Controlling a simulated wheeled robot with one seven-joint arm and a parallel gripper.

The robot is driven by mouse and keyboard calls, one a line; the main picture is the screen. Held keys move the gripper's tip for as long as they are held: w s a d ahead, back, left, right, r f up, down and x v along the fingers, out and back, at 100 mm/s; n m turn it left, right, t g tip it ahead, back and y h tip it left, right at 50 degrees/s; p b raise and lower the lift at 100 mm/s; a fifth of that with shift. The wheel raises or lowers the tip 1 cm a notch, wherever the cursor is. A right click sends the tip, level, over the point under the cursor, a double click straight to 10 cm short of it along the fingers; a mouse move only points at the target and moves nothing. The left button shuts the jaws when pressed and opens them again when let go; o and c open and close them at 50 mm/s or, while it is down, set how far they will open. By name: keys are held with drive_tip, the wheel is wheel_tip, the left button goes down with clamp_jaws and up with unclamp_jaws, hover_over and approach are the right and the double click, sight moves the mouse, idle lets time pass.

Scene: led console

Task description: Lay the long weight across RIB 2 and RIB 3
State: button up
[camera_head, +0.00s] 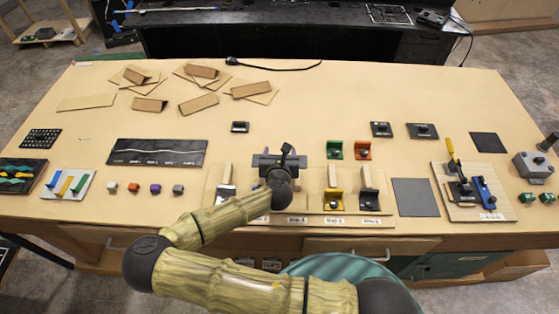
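My gripper (281,160) is a dark shape over the labelled wooden stand (264,214) at the front middle of the table. I see it from behind, so its fingertips and anything between them are hidden. Upright pale wooden pieces stand on this stand, one at left (227,174) and two at right (332,175) (367,176), with dark or yellow blocks at their feet. They look like the ribs. Any rib behind my gripper and wrist is hidden. The labels in front are too small to read surely. I cannot pick out the long weight with certainty.
Green (334,150) and orange (362,150) brackets stand behind the right ribs. A black panel with a white wavy line (158,152) lies left. Small blocks sit before it. A grey plate (415,197) and a lever board (474,192) are right.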

drive_tip(key=f, duration=0.1)
drive_tip(key=f+p, duration=0.1)
drive_tip(key=f, duration=0.1)
drive_tip(key=shift+a+f, duration=0.2)
drive_tip(key=shift+f, duration=0.1)
drive_tip(key=shift+s+d+f, duration=0.1)
drive_tip(key=shift+f, duration=0.05)
drive_tip(key=shift+d+f, duration=0.1)
drive_tip(key=shift+d, duration=0.25)
drive_tip(key=shift+a+f, duration=0.15)
drive_tip(key=shift+f, duration=0.15)
drive_tip(key=shift+a+f+b, duration=0.1)
drive_tip(key=shift+f+b, duration=0.2)
drive_tip(key=shift+b, duration=0.15)
drive_tip(key=o, duration=1.3)
